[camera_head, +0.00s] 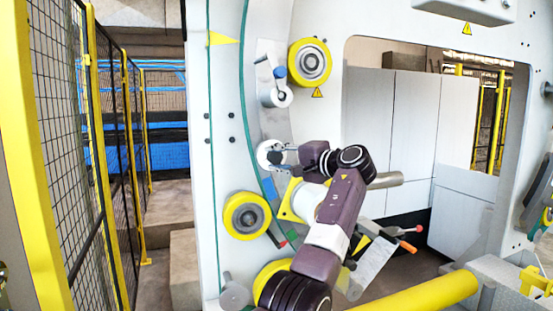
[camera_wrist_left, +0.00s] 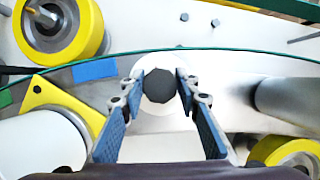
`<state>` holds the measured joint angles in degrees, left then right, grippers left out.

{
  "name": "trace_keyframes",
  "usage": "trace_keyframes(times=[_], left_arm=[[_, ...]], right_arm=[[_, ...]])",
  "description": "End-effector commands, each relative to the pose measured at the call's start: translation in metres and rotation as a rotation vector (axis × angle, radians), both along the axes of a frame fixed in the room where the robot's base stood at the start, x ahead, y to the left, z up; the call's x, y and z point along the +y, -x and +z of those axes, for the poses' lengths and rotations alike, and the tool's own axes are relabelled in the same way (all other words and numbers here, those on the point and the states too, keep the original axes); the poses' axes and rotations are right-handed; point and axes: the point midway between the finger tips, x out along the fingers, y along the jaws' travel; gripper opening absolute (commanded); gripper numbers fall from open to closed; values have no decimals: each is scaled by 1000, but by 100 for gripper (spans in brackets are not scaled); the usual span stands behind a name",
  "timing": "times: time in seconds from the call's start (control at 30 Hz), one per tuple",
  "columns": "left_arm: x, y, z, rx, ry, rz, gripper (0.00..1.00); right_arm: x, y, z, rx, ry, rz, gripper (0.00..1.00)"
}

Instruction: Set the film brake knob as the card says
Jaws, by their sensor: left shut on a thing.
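The film brake knob (camera_wrist_left: 159,86) is a dark, many-sided knob on a round pale disc, seen in the left wrist view. My left gripper (camera_wrist_left: 158,84) has its two blue-padded fingers on either side of the knob, with the tips closed on it. In the head view my left gripper (camera_head: 284,155) reaches the pale disc (camera_head: 268,153) on the machine's white face; the fingers largely hide the knob there. I cannot make out a card with a readable setting, nor any mark on the knob. My right gripper does not show.
Yellow-rimmed rollers (camera_head: 310,63) sit above and below the knob (camera_head: 247,215). A white film roll (camera_head: 308,201) with a yellow plate is just below my gripper. A grey bar (camera_head: 388,180) juts out to the right. A yellow mesh fence (camera_head: 75,150) stands at left.

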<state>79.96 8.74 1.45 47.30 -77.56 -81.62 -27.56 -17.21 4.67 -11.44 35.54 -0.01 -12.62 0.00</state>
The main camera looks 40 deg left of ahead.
Motion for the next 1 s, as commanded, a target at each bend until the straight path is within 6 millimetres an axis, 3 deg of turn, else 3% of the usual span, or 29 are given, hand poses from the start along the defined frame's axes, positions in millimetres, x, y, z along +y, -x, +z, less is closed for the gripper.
trace_keyframes(times=[0.1, 0.13, 0.27, 0.67, 1.0], left_arm=[[0, 0, -3, 1, 6, 2, 5], [0, 0, -3, 2, 6, 2, 33], [0, 0, -2, 1, 4, 1, 47], [-10, 0, 0, 0, 1, -1, 47], [-78, 6, 5, 0, 1, -3, 47]], right_arm=[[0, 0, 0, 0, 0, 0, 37], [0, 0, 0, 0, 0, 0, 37], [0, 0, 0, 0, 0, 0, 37], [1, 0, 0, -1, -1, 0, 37], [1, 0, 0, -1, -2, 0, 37]])
